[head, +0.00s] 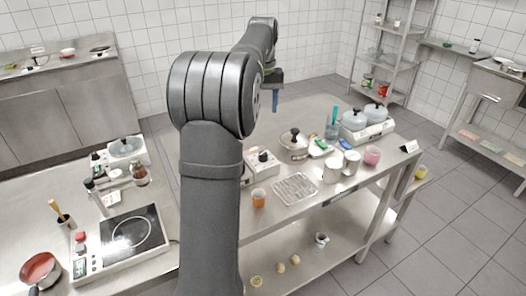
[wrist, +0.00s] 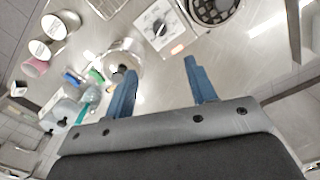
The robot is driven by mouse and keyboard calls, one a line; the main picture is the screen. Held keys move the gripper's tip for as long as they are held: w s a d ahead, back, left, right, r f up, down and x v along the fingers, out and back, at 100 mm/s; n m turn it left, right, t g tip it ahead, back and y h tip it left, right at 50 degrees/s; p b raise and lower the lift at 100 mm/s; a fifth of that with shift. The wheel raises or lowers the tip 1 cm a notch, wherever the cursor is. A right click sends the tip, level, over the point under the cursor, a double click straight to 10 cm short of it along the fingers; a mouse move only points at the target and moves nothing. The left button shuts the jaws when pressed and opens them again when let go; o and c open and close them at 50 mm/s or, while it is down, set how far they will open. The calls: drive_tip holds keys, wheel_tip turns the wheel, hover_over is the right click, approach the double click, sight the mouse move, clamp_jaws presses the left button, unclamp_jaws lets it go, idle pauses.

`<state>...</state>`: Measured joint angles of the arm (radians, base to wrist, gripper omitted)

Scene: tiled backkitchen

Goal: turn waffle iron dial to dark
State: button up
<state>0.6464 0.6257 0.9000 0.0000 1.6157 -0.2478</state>
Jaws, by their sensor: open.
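A white box with a black dial (wrist: 159,27) on its face is at the top middle of the wrist view. In the head view the same white box (head: 262,163) stands on the steel table just right of my arm. A round dark patterned plate (wrist: 213,9), perhaps part of the waffle iron, is beside the box in the wrist view and is cut off by the frame. The dial's setting marks are too small to read. My gripper (wrist: 161,68) is open and empty, its blue fingers apart from the box. In the head view it (head: 275,102) hangs above the table's far side.
A lidded pot (head: 294,143) stands right of the box. A wire rack (head: 295,188), an orange jar (head: 259,198), white mugs (head: 333,169) and a pink cup (head: 372,156) are nearby. A two-pot cooker (head: 366,122) is farther right. A hob (head: 120,242) is on the left counter.

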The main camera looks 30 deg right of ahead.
sight(263, 153)
wheel_tip(263, 153, down, 17)
drive_tip(key=shift+f, duration=0.15)
idle(0.4)
drive_tip(key=c, duration=0.9)
drive_tip(key=shift+c, duration=0.3)
